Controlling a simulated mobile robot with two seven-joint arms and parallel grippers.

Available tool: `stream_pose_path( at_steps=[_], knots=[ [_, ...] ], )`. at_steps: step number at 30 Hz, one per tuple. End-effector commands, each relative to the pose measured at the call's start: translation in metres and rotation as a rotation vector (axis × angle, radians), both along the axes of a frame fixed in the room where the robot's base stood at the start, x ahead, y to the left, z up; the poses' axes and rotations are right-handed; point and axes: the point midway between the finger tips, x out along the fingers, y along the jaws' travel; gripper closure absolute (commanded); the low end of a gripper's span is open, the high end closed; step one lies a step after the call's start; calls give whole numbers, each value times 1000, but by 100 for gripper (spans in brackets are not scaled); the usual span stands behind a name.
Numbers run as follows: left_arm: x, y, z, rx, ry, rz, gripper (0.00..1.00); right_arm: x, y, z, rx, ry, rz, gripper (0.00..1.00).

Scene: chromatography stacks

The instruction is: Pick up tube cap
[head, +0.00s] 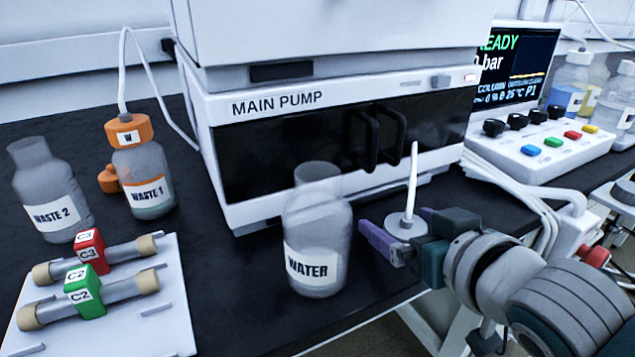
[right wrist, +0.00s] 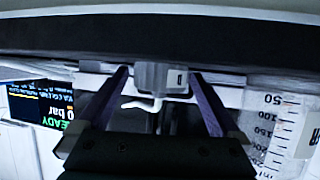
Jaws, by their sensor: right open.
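The tube cap (head: 400,227) is a pale grey round cap with a thin white tube rising upright from it. It is near the front edge of the dark bench, right of the water bottle. My right gripper (head: 405,238) is open, its purple fingers on either side of the cap. In the right wrist view, which is upside down, a grey block-like piece (right wrist: 165,77), seemingly the cap, lies between the spread fingertips (right wrist: 162,75). I cannot tell whether the fingers touch it. My left gripper is not in view.
The open water bottle (head: 318,240) stands close left of my right gripper. The main pump (head: 290,160) is behind. The waste 1 bottle (head: 145,185), waste 2 bottle (head: 50,195) and white column tray (head: 150,325) are left. A control box (head: 545,140) and cables are right.

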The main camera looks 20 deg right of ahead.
Motion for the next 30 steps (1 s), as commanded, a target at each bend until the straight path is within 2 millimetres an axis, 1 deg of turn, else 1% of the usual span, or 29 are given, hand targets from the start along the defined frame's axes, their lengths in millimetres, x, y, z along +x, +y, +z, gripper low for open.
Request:
stream_pose_path(
  at_steps=[1, 2, 25, 30],
  knots=[
    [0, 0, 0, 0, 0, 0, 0, 0, 0, 0, 0, 0, 0, 0],
    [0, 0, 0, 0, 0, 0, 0, 0, 0, 0, 0, 0, 0, 2],
    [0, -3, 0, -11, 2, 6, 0, 0, 0, 0, 0, 0, 0, 89],
    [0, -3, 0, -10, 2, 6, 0, 0, 0, 0, 0, -1, 0, 90]
  ],
)
